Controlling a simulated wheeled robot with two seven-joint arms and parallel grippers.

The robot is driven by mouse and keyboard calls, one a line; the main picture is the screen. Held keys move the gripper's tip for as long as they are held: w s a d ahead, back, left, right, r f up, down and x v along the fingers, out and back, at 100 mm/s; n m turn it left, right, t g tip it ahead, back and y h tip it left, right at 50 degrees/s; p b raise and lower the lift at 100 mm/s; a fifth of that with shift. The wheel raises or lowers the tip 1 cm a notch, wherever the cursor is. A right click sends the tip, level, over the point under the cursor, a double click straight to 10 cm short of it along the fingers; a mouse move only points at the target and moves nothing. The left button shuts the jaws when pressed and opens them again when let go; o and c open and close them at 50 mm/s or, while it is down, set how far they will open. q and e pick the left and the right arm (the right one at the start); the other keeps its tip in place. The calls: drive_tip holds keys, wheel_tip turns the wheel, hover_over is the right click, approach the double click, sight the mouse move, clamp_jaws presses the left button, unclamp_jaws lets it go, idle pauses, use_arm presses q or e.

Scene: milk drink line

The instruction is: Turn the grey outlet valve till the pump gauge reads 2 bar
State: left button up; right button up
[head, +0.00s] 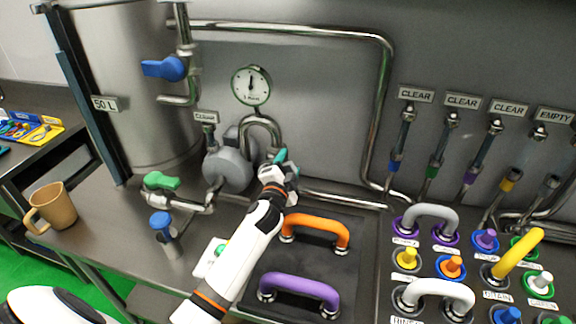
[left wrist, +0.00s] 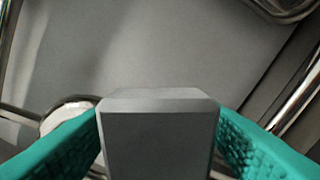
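The pump gauge (head: 251,85) is a round white dial with a green rim on the back wall; its needle points about straight up, and its numbers are too small to read. The grey outlet valve handle (left wrist: 160,140) shows as a grey block in the left wrist view; in the head view my gripper hides it. My left gripper (head: 281,162) is just right of the grey pump (head: 229,170), below the curved pipe. Its teal fingers lie against both sides of the grey handle, closed on it. My right gripper is in neither view.
A green-handled valve (head: 162,181) and blue-handled valve (head: 161,224) stand left of my arm. Orange (head: 315,231) and purple (head: 299,290) handles lie close to its right. A brown mug (head: 53,207) stands at the left. Hose couplings and a port panel fill the right.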

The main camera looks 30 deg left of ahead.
use_arm(q)
drive_tip(key=b+v, duration=0.2)
drive_tip(key=v, duration=1)
drive_tip(key=shift+s+f, duration=0.1)
drive_tip(key=shift+f, duration=0.05)
idle(0.3)
